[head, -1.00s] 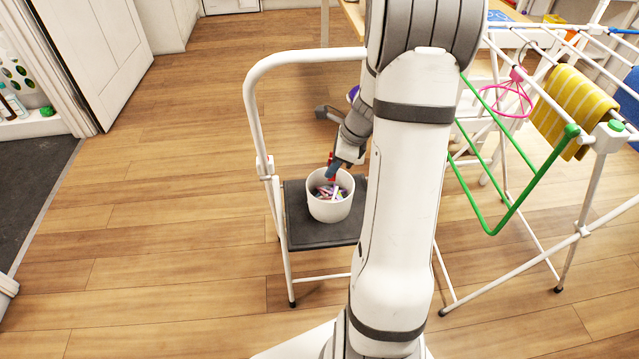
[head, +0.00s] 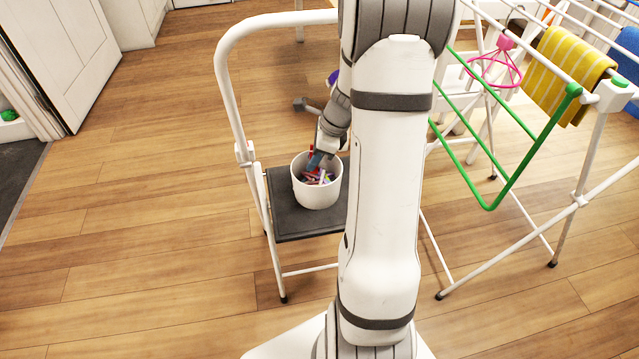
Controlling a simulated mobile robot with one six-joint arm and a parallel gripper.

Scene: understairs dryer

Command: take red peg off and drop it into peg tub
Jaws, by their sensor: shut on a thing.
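The white peg tub (head: 318,193) stands upright on the dark step of a folding step stool, with several coloured pegs inside. My gripper (head: 313,160) points down into the tub's mouth, near its back rim. It is shut on the red peg (head: 311,149), of which a small red part shows beside the blue-grey fingers. The fingertips are at or just below rim height, and the peg's lower part is hard to make out. I cannot tell whether the peg touches the pegs in the tub.
The step stool (head: 290,228) has a tall white handrail left of the tub. A white drying rack (head: 560,215) with a green wing (head: 490,207), a yellow striped cloth (head: 568,72) and a pink hanger (head: 497,68) stands right. The wooden floor at left is clear.

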